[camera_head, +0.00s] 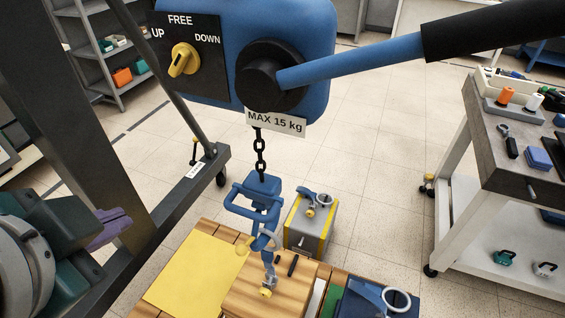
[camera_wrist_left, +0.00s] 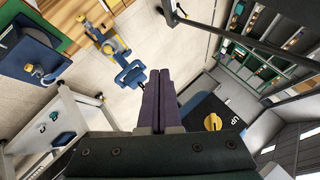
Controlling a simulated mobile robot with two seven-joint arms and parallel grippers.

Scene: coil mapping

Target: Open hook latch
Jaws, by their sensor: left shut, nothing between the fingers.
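The blue hook block (camera_head: 264,192) hangs on a black chain (camera_head: 260,150) from the blue hoist in the head view. Its hook (camera_head: 262,245) hangs below, with a small yellow part at its side; whether the latch is open is too small to tell. The block also shows in the left wrist view (camera_wrist_left: 132,72). My left gripper (camera_head: 118,222), with purple fingers, is shut and empty at the left, apart from the hook. Its fingers show in the wrist view (camera_wrist_left: 159,82). My right gripper is not seen.
The hoist has a FREE/UP/DOWN panel (camera_head: 187,62) with a yellow knob and a blue lever (camera_head: 350,62). A dark frame post (camera_head: 75,110) stands near my left gripper. A grey-yellow box (camera_head: 312,225) and a blue box stand by the wooden block. A tool cart (camera_head: 470,190) is right.

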